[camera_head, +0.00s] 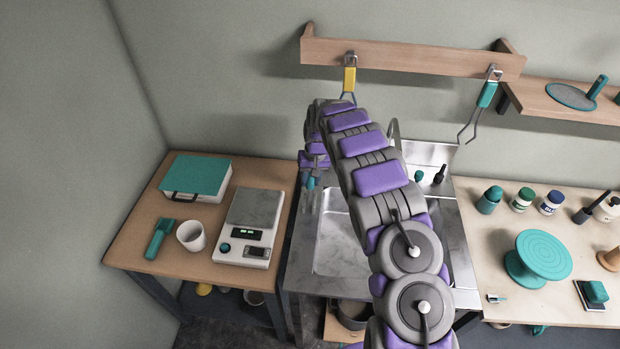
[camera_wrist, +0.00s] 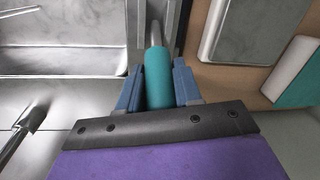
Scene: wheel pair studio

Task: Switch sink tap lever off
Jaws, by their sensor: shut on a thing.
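The tap lever has a teal cylindrical grip (camera_wrist: 158,78) on a short metal stem. It stands beside the steel sink (camera_wrist: 60,62) in the wrist view. My gripper (camera_wrist: 159,88) has its blue jaws on both sides of the teal grip and is shut on it. In the head view, a bit of teal (camera_head: 311,183) shows at the gripper, over the left side of the sink (camera_head: 340,245). My arm covers much of the sink and most of the tap. A curved metal spout (camera_head: 393,132) shows behind the arm.
A wooden table (camera_head: 190,262) on the left holds a scale (camera_head: 247,230), a white mug (camera_head: 191,236) and a teal-lidded case (camera_head: 196,178). Tongs with a yellow grip (camera_head: 349,80) and a teal grip (camera_head: 487,94) hang above. A turntable (camera_head: 540,258) stands right.

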